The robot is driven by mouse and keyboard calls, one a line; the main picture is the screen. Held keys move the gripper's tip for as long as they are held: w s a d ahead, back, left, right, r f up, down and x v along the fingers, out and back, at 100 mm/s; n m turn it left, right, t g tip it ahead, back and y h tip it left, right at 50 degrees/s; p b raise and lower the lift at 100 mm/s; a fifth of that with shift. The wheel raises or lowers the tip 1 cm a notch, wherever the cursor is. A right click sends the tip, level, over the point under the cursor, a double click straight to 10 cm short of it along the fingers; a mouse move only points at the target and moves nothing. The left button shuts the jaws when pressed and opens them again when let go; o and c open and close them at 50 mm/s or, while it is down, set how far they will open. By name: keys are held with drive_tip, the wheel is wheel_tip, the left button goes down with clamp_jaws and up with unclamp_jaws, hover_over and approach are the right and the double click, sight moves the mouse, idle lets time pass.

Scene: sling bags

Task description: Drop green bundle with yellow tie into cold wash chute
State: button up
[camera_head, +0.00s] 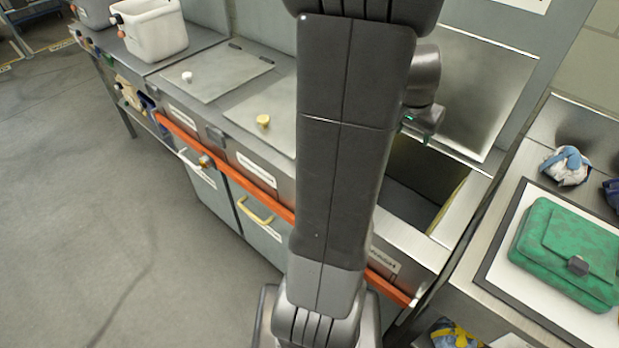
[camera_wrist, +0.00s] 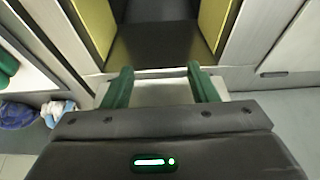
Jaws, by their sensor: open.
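My gripper (camera_head: 418,130) hangs above an open chute (camera_head: 402,232) at the counter's right end, partly behind my arm. In the wrist view, my gripper's two green fingers (camera_wrist: 162,86) are spread apart with nothing between them. The open chute (camera_wrist: 160,50) lies beyond them, with yellow side walls and a dark inside where no bundle shows. Its metal lid (camera_head: 480,90) is raised at the back. No green bundle with a yellow tie can be made out in either view.
Two closed lids stand left, with a white knob (camera_head: 187,77) and a yellow knob (camera_head: 263,121). On the right counter are a green bag (camera_head: 570,250), a white bundle with blue tie (camera_head: 566,165) and a dark blue bundle (camera_head: 612,194). A blue-and-yellow bundle (camera_head: 455,336) sits below.

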drive_tip(key=v, duration=0.8)
drive_tip(key=shift+r, duration=0.2)
drive_tip(key=p+x, duration=0.2)
drive_tip(key=x, duration=0.9)
drive_tip(key=shift+w+d, duration=0.25)
drive_tip(key=shift+w, duration=0.1)
idle(0.4)
